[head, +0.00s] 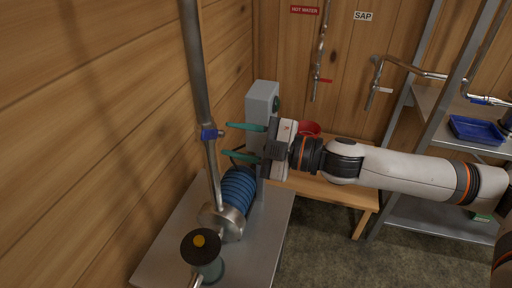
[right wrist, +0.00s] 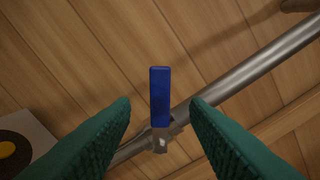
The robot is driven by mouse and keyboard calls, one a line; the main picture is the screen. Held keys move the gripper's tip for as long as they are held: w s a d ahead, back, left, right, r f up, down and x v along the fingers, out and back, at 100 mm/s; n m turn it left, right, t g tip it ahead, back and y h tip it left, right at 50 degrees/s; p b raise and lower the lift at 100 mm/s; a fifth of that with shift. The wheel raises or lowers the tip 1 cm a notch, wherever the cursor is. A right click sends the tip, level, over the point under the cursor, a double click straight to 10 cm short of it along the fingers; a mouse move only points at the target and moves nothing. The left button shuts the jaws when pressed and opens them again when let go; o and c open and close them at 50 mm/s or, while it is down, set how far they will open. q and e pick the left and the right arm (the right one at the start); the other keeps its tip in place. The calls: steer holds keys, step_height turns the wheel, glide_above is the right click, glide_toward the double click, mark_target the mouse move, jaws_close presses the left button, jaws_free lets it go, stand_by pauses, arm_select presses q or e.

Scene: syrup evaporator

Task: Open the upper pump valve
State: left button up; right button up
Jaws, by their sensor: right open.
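The upper pump valve has a blue lever (head: 211,133) on a steel pipe (head: 200,80) that rises from the pump. My right gripper (head: 226,139) is open, its green fingers pointing left at the valve. In the right wrist view the blue lever (right wrist: 160,95) lies between the open fingers (right wrist: 160,103), with gaps on both sides. The lever there is at an angle to the pipe (right wrist: 250,70). I cannot tell whether its depth matches the fingertips. The blue ribbed pump motor (head: 238,190) is below the gripper. My left gripper is out of view.
The pump stands on a grey table (head: 262,245) along the wooden wall, with a black yellow-centred cap (head: 200,243) in front. A grey box (head: 262,100) is behind the gripper. A wooden bench (head: 335,187) and metal shelf (head: 430,212) stand to the right.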

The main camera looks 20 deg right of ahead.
steer(key=shift+b+v, duration=0.4)
steer(key=shift+v, duration=1.6)
steer(key=shift+c, duration=0.5)
steer(key=shift+s+a+f, duration=0.15)
steer(key=shift+a+f, duration=0.1)
steer(key=shift+a, duration=0.05)
steer(key=c, duration=0.3)
steer(key=s+a+f+n+b, duration=0.1)
steer(key=a+n, duration=0.1)
steer(key=s+a+f+n+g+y+b, duration=0.1)
steer(key=a+f+n+b, duration=0.1)
steer(key=s+a+f+n+y+b, duration=0.1)
steer(key=a+f, duration=0.1)
steer(key=a, duration=0.1)
steer(key=shift+s+n, duration=0.35)
steer(key=shift+n, duration=0.05)
jaws_close()
steer(key=s+a+f+n+t+y+b, duration=0.2)
steer(key=s+a+n+y+b, duration=0.1)
steer(key=a+n+b, duration=0.2)
steer(key=d+f+t+h+b, duration=0.5)
steer(key=d+t+h, duration=0.2)
steer(key=t+h, duration=0.3)
steer(key=w+a+r+t+y+p, duration=0.1)
steer(key=w+a+r+p, duration=0.1)
steer(key=w+r+p, duration=0.5)
steer(key=shift+w+a+r+m, duration=0.35)
steer(key=shift+w+r+m, duration=0.05)
steer(key=shift+w+r, duration=0.8)
